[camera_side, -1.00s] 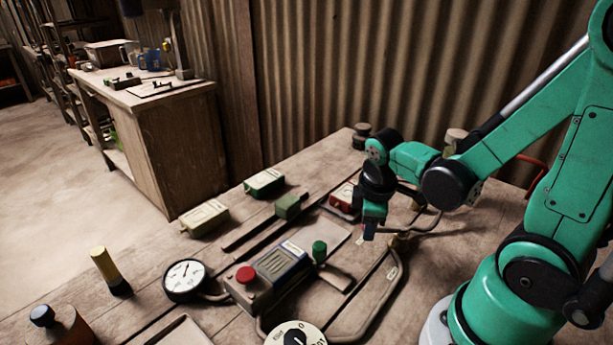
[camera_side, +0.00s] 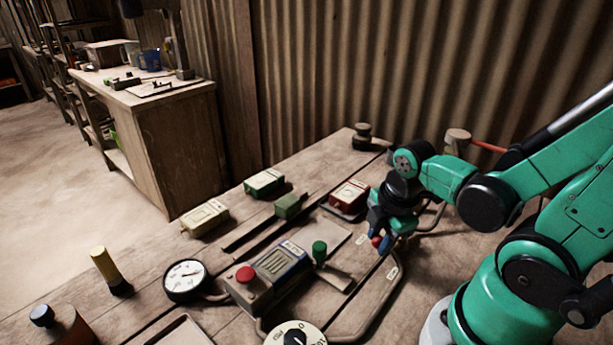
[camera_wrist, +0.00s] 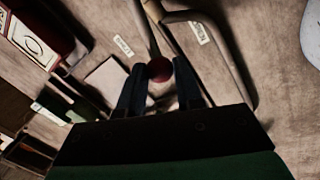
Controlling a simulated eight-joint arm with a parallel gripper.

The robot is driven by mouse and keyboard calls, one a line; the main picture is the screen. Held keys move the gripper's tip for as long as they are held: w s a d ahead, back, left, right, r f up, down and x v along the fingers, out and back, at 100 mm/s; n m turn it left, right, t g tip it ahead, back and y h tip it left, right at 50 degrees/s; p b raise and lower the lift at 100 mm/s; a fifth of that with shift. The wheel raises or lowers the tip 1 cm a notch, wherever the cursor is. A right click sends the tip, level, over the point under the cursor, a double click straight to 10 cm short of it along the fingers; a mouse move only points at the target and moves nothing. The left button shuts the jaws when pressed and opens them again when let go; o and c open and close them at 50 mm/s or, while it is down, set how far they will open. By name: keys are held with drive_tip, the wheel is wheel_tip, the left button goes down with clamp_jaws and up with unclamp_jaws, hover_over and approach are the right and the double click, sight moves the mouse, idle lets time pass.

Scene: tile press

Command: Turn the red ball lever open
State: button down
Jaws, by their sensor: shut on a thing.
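The red ball (camera_wrist: 160,69) of the lever sits between the fingertips of my gripper (camera_wrist: 158,77) in the wrist view. My gripper is shut on the ball. In the side view, my gripper (camera_side: 381,243) points down over the bench and the red ball (camera_side: 376,241) shows at its fingertips. The lever's arm and pivot are mostly hidden behind my gripper. Bent pipes (camera_side: 385,292) run beside it, with small white labels on or near them.
A red box (camera_side: 349,196) stands just left of my gripper. A machine with a red button (camera_side: 245,274), a green-knobbed lever (camera_side: 319,250), a gauge (camera_side: 185,279) and a dial (camera_side: 295,338) are nearer the front. A corrugated wall (camera_side: 330,80) stands behind the bench.

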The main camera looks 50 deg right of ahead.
idle(0.3)
drive_tip(key=c, duration=0.6)
unclamp_jaws()
drive_tip(key=shift+r, duration=0.1)
drive_tip(key=shift+s+a+r, duration=0.1)
drive_tip(key=shift+s+r, duration=0.05)
drive_tip(key=shift+r, duration=0.75)
drive_tip(key=shift+s+a+r, duration=0.1)
drive_tip(key=shift+s+r, duration=0.1)
drive_tip(key=shift+r, duration=0.65)
drive_tip(key=shift+s+a+r, duration=0.1)
drive_tip(key=shift+s+r, duration=0.05)
drive_tip(key=shift+r, duration=0.75)
